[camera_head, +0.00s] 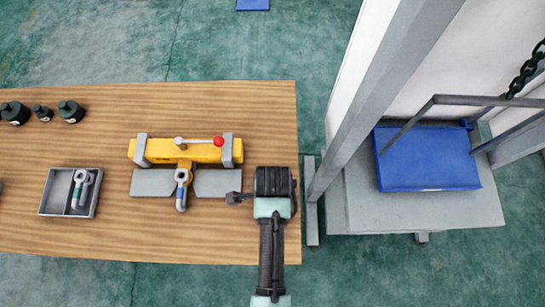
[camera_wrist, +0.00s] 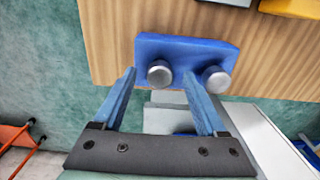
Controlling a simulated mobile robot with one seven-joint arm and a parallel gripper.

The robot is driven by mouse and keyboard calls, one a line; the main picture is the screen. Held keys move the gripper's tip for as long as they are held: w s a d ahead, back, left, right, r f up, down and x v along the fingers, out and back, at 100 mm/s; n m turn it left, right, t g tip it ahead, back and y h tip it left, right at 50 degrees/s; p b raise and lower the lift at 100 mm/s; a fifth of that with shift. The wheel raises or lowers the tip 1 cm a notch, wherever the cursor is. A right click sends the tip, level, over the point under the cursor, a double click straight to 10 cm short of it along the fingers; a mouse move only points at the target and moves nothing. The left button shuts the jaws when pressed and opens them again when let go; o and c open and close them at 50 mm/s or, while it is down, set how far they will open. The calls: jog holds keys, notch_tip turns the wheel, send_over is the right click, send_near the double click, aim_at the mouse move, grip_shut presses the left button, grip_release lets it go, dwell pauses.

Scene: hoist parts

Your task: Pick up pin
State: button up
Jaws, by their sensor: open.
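Two pins with round silver heads stand in a blue block on the wooden table, in the wrist view: a left pin (camera_wrist: 159,74) and a right pin (camera_wrist: 216,79). The blue block (camera_wrist: 185,48) lies near the table's edge. My gripper (camera_wrist: 160,72) is open and empty. Its two blue fingers appear on either side of the left pin; the right finger lies between the two pins. I cannot tell how far the fingertips are above the block. In the head view my wrist covers this spot, and the block and pins are hidden.
A yellow block (camera_head: 191,151) in grey brackets, with a red-knobbed lever, stands left of my wrist. A grey tray (camera_head: 45,193) holds a metal fitting. Dark weights (camera_head: 71,111) stand far left. A grey post (camera_head: 375,90) and blue slab (camera_head: 428,158) stand right of the table.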

jog(key=shift+f, duration=0.9)
grip_shut()
